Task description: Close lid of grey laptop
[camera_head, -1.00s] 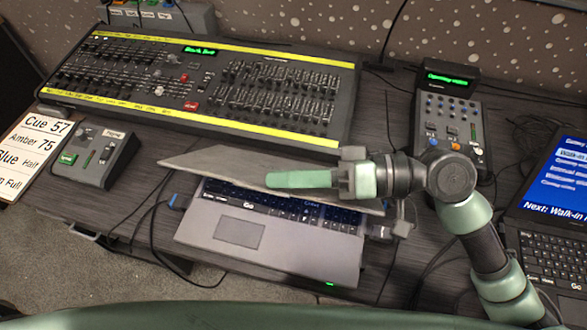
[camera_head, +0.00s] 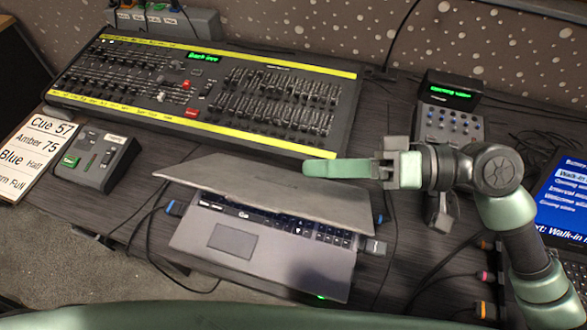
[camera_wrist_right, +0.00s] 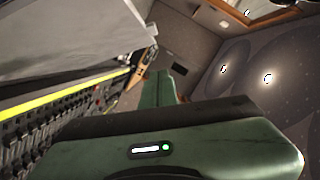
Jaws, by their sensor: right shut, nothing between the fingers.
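The grey laptop (camera_head: 228,237) lies on the desk in the head view. Its lid (camera_head: 270,192) is tilted partly down over the base and hides the back of the keyboard; the touchpad and front keys show. My right gripper (camera_head: 308,168) is shut and empty, its green fingers pointing left at the lid's back right edge. I cannot tell whether they touch the lid. In the right wrist view the green fingers (camera_wrist_right: 157,88) are together, and a grey panel, probably the lid (camera_wrist_right: 70,40), fills the upper left. My left gripper is not in view.
A large fader console (camera_head: 205,90) stands behind the laptop. A small control box (camera_head: 98,157) is on the left, and a smaller console (camera_head: 450,110) is at the back right. Another laptop (camera_head: 565,195) is at the right edge. Cables run along both sides of the grey laptop.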

